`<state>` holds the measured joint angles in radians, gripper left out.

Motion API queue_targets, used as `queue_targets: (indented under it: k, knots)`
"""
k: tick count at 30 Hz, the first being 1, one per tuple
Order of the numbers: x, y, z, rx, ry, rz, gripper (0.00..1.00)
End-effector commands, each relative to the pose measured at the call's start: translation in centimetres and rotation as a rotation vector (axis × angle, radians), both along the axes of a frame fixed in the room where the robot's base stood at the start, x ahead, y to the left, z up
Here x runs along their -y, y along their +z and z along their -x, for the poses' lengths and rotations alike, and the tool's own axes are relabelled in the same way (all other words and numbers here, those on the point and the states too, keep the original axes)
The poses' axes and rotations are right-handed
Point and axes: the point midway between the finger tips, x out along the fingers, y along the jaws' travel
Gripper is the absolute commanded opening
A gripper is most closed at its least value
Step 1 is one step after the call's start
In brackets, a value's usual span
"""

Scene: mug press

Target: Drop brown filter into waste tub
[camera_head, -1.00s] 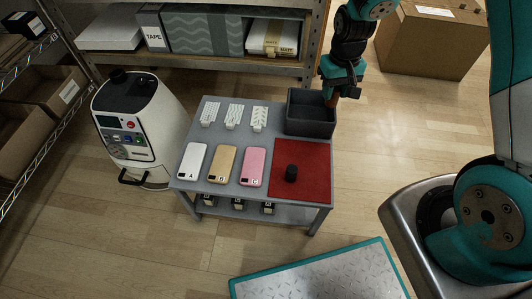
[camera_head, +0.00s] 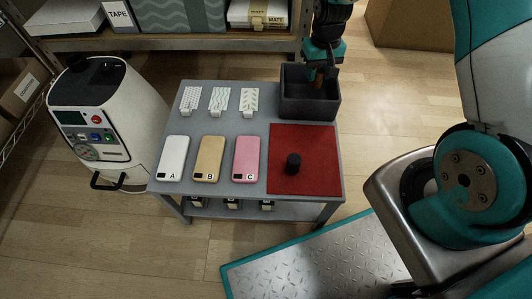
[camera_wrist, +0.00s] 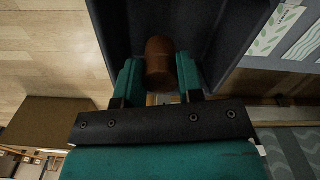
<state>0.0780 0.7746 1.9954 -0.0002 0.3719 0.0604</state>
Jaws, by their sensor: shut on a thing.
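The brown filter (camera_wrist: 160,52) is a small brown cylinder held between the teal fingers of my gripper (camera_wrist: 159,78). In the head view the filter (camera_head: 319,76) shows small and partly hidden below my gripper (camera_head: 319,68). The waste tub (camera_head: 308,110) is a dark grey open box at the back right of the grey table. The filter hangs over the tub's opening, near its back side. In the wrist view the tub's dark walls (camera_wrist: 232,40) lie on both sides of the filter. How deep the filter is cannot be told.
A red mat (camera_head: 305,180) with a black cylinder (camera_head: 293,163) lies in front of the tub. White, tan and pink phone cases lettered A, B and C and several patterned cards lie to the left. A shelf (camera_head: 180,43) stands close behind the table.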

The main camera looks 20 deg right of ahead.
Motion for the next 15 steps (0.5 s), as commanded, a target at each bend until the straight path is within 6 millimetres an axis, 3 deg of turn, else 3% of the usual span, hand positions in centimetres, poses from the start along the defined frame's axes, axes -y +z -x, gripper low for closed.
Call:
queue_targets:
  k: [9,10,13,15]
  knots:
    - [-0.17,-0.46,-0.04,0.0,0.002,0.0,0.11]
    - [-0.18,-0.46,-0.04,0.0,0.003,0.0,0.39]
    - [-0.2,-0.46,-0.05,0.0,0.003,0.0,0.62]
    - [-0.21,-0.46,-0.05,0.0,0.003,0.0,0.64]
